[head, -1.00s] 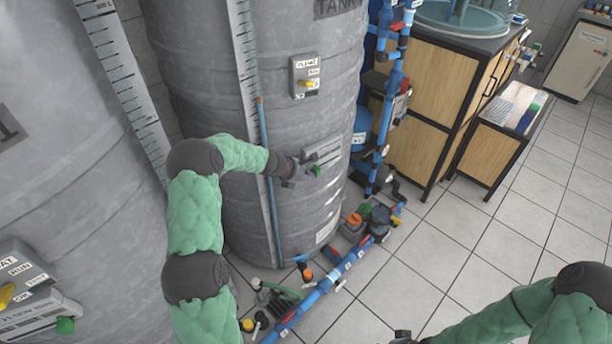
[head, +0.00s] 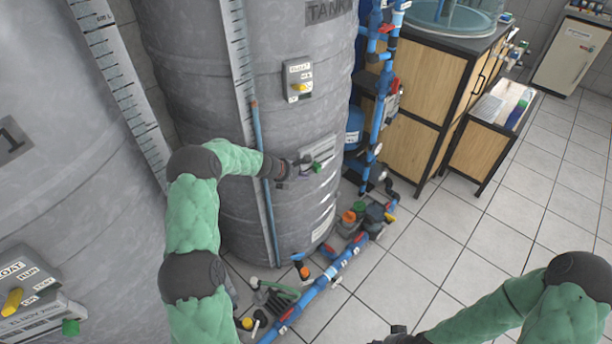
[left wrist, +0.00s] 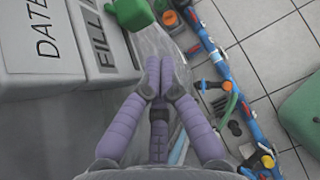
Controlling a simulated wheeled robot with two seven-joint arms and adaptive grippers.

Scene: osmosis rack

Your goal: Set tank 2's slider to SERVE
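Tank 2 (head: 205,100) is the grey ribbed tank in the middle of the head view; its number is not readable. Low on its front is a pale slider plate (head: 326,150) with a green knob (head: 317,167). The left wrist view shows the green knob (left wrist: 126,12) and a plate edge (left wrist: 60,50) reading "DATE" and "FILL". My left gripper (head: 306,168) is at the plate, just left of the knob. Its purple fingertips (left wrist: 160,72) are together, with nothing seen between them, below and right of the knob. My right gripper (head: 400,338) is mostly cut off at the bottom edge.
A float box with a yellow lever (head: 299,86) sits higher on the tank. Another tank (head: 60,150) stands at left with its own box. Blue pipes and valves (head: 345,259) run along the floor. A wooden cabinet (head: 420,105) stands right. Tiled floor at right is clear.

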